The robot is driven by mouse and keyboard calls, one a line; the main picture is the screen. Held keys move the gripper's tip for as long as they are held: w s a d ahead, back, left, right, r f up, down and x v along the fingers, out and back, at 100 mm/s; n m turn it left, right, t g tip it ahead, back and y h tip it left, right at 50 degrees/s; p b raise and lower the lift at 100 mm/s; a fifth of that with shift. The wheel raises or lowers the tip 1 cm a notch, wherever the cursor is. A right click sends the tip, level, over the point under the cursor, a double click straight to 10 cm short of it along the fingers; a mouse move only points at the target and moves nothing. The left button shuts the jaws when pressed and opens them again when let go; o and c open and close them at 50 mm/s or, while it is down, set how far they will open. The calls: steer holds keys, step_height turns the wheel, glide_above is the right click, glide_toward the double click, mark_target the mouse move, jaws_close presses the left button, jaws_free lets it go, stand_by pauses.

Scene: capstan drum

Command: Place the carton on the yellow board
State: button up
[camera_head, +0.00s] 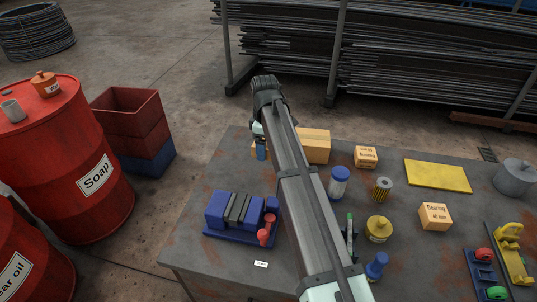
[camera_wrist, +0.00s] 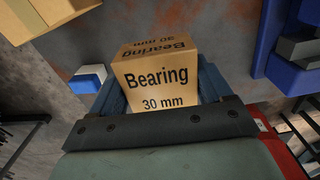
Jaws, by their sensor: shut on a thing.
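My gripper (camera_wrist: 158,105) is shut on a small brown carton (camera_wrist: 157,78) marked "Bearing 30 mm", with a blue finger on each side of it. In the head view my gripper (camera_head: 260,150) is at the table's far left part, mostly hidden by my own arm, and only a sliver of the carton shows. The yellow board (camera_head: 437,175) lies flat and bare at the back right of the table, well to the right of my gripper. It is not in the wrist view.
Between my gripper and the board stand a larger cardboard box (camera_head: 314,146), a white jar with a blue lid (camera_head: 339,183) and another bearing carton (camera_head: 366,156). A second bearing carton (camera_head: 434,216) stands in front of the board. A blue vise-like fixture (camera_head: 236,212) is at left.

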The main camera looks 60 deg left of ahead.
steer(key=shift+r, duration=0.75)
steer(key=shift+w, duration=0.15)
steer(key=w+d+m, duration=0.1)
steer(key=w+d, duration=0.2)
steer(key=w, duration=0.4)
steer(key=w+d+m, duration=0.1)
steer(key=w+d, duration=0.3)
steer(key=w, duration=0.3)
steer(key=r+m, duration=0.1)
steer(key=m, duration=0.5)
glide_above(437, 175)
steer(key=shift+w+f, duration=0.1)
steer(key=shift+f, duration=4.85)
steer(key=shift+f, duration=0.1)
steer(key=o, duration=1)
steer(key=shift+o, duration=0.2)
